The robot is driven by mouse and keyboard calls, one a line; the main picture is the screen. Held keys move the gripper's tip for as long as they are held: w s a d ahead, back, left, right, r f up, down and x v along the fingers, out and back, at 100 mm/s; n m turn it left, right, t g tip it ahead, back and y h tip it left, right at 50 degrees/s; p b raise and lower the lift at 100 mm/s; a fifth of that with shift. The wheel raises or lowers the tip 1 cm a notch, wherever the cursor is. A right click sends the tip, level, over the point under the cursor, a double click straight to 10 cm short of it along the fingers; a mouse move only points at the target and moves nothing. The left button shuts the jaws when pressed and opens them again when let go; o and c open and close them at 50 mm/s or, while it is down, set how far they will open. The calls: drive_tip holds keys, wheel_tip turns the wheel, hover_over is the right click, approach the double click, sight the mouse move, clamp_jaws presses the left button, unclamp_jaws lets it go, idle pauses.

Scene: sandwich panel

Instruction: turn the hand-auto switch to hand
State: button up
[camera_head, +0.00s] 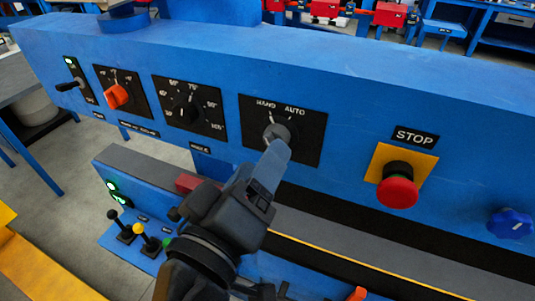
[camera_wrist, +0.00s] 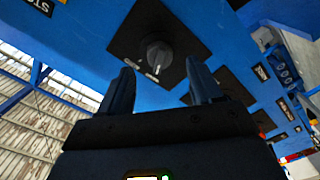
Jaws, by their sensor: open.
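The hand-auto switch is a grey knob (camera_head: 278,131) on a black plate (camera_head: 310,138) marked HAND and AUTO, on the blue panel. Which mark its pointer faces is hard to tell. My gripper (camera_head: 276,150) is open in front of the knob, and its blue-grey finger covers the plate's lower part. In the wrist view the knob (camera_wrist: 157,55) shows ahead of the gap between my two spread fingers (camera_wrist: 160,72). No contact with the knob is visible.
A red STOP button (camera_head: 398,190) on a yellow plate is right of the switch. A black dial (camera_head: 188,113) and an orange knob (camera_head: 116,96) are to the left. Small levers (camera_head: 139,230) stand lower left. A blue knob (camera_head: 510,222) is at far right.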

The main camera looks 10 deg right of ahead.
drive_tip(key=v, duration=0.3)
drive_tip(key=shift+s+a, duration=0.15)
drive_tip(key=shift+s, duration=0.05)
idle(0.3)
drive_tip(key=s+d+f+n+g+y, duration=0.15)
drive_tip(key=s+d+f+y, duration=0.3)
drive_tip(key=f, duration=0.55)
drive_tip(key=s+d+f+n+g+y, duration=0.1)
drive_tip(key=s+d+f+n+y, duration=0.3)
drive_tip(key=f, duration=0.7)
drive_tip(key=s+d+r+m, duration=0.2)
drive_tip(key=s+d+m, duration=0.1)
drive_tip(key=s, duration=0.2)
drive_tip(key=s+d+r+m+t+y, duration=0.1)
drive_tip(key=s+d+r+m, duration=0.2)
drive_tip(key=s, duration=0.3)
drive_tip(key=s+d+r+m+t, duration=0.1)
drive_tip(key=s+d+r+m, duration=0.2)
drive_tip(key=s+d, duration=0.2)
drive_tip(key=shift+s, duration=0.55)
